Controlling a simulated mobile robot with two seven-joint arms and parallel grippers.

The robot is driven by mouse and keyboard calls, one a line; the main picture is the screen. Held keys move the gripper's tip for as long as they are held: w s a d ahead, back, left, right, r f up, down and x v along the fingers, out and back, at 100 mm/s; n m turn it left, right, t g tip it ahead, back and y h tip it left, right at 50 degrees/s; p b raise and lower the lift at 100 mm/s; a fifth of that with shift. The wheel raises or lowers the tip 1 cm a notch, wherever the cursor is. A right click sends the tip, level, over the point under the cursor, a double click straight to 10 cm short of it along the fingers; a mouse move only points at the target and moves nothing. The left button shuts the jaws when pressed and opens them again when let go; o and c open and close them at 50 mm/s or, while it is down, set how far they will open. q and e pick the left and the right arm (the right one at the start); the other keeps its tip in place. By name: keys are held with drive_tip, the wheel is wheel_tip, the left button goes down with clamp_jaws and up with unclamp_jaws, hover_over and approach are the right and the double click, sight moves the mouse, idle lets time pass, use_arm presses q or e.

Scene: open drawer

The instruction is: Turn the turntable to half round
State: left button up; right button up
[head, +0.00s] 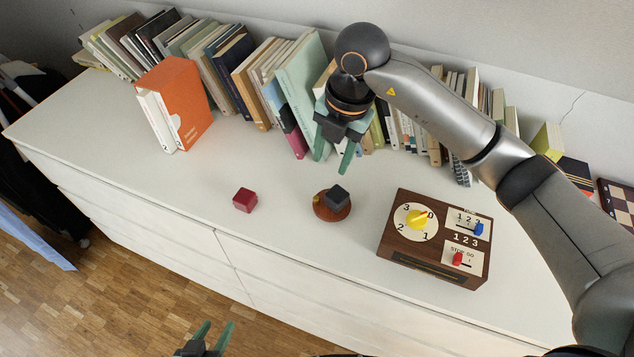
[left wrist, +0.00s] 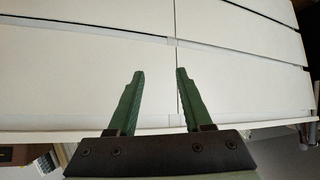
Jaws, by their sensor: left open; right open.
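The turntable (head: 325,213) is a small round reddish-brown disc on the white dresser top, near the middle of the head view. A dark block (head: 338,196) sits on its upper right part, and a small yellowish mark (head: 317,202) shows near its left edge. My right gripper (head: 334,163) is open and empty, fingers pointing down, above and behind the turntable and apart from it. My left gripper (head: 213,335) is open and empty at the bottom edge, in front of the dresser. Its green fingers (left wrist: 160,73) show apart in the left wrist view, before white drawer fronts.
A dark red cube (head: 245,200) lies left of the turntable. A brown control box (head: 398,248) with a yellow dial, a blue slider and a red slider stands to the right. Books (head: 304,85) and an orange box (head: 185,98) line the back. The dresser's front left is clear.

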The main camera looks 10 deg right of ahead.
sight(317, 197)
use_arm(q)
drive_tip(key=shift+s+a+r+p, duration=0.2)
drive_tip(key=shift+a+r+p, duration=0.05)
drive_tip(key=shift+r+p, duration=0.35)
drive_tip(key=shift+s+a+r+p, duration=0.15)
drive_tip(key=shift+a+r+p, duration=0.05)
drive_tip(key=shift+r+p, duration=0.4)
use_arm(e)
drive_tip(key=f+m, duration=0.3)
drive_tip(key=a+f+m, duration=0.1)
drive_tip(key=f+m, duration=0.2)
drive_tip(key=f, duration=0.1)
drive_tip(key=w+a+f+m+g+h, duration=0.1)
drive_tip(key=f+m, duration=0.2)
drive_tip(key=f, duration=0.1)
drive_tip(key=shift+w+a+f, duration=0.1)
drive_tip(key=shift+a+f, duration=0.1)
use_arm(q)
drive_tip(key=shift+f, duration=0.1)
use_arm(e)
clamp_jaws()
